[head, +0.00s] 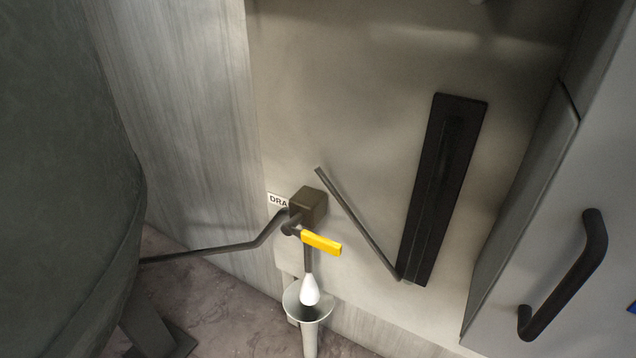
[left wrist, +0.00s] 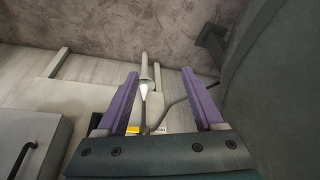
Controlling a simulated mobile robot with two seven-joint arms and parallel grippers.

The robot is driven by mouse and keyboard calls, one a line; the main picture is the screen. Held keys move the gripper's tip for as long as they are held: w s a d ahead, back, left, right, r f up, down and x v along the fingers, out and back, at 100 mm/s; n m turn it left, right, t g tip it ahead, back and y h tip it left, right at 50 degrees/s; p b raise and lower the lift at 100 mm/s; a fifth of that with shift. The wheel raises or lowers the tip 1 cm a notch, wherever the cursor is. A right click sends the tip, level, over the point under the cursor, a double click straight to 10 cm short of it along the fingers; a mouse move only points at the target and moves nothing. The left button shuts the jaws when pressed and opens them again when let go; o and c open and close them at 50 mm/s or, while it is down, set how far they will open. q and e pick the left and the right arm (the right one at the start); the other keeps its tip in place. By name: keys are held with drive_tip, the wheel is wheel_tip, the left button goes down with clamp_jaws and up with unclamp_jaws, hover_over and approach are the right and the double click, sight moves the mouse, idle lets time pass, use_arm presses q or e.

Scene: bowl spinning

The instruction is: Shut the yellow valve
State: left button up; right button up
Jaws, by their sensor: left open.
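The yellow valve handle (head: 321,243) shows in the head view below a brown block (head: 309,205) on the metal panel. It points to the right and slightly down, crosswise to the dark pipe that runs down from it. A white tip (head: 310,290) at the pipe's lower end hangs over a pale funnel (head: 308,300). In the left wrist view, my left gripper (left wrist: 162,82) is open, with two purple fingers spread apart. The yellow handle (left wrist: 132,130) shows small between them, nearer the left finger and apparently beyond them. Neither gripper shows in the head view.
A grey cabinet with a dark bar handle (head: 565,275) stands at the right. A black vertical plate (head: 440,190) and a slanted rod (head: 358,225) are right of the valve. A large dark green body (head: 60,180) fills the left. A thin pipe (head: 215,248) runs left from the valve.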

use_arm(q)
drive_tip(key=o, duration=0.4)
drive_tip(key=w+f+t+b, duration=0.1)
drive_tip(key=w, duration=0.2)
drive_tip(key=w+a+f+n+t+y+b, duration=0.1)
drive_tip(key=w+f+t, duration=0.1)
drive_tip(key=w, duration=0.2)
drive_tip(key=w+f+t+b, duration=0.1)
drive_tip(key=w+f, duration=0.1)
drive_tip(key=w, duration=0.2)
drive_tip(key=shift+a+f+t, duration=0.25)
drive_tip(key=shift+a+t, duration=0.05)
drive_tip(key=shift+a, duration=0.1)
drive_tip(key=shift+o, duration=0.2)
drive_tip(key=m+t+h+b, duration=0.5)
drive_tip(key=t+h+b, duration=0.2)
drive_tip(key=h, duration=0.3)
approach(319, 244)
drive_tip(key=b+x, duration=0.2)
drive_tip(key=x, duration=0.2)
drive_tip(key=b+x, duration=0.2)
drive_tip(key=x, duration=0.1)
drive_tip(key=shift+w+d+f+b, duration=0.25)
drive_tip(key=shift+w+b, duration=0.1)
drive_tip(key=shift+w+d+r, duration=0.15)
drive_tip(key=shift+w+d, duration=0.15)
drive_tip(key=shift+w, duration=0.25)
clamp_jaws()
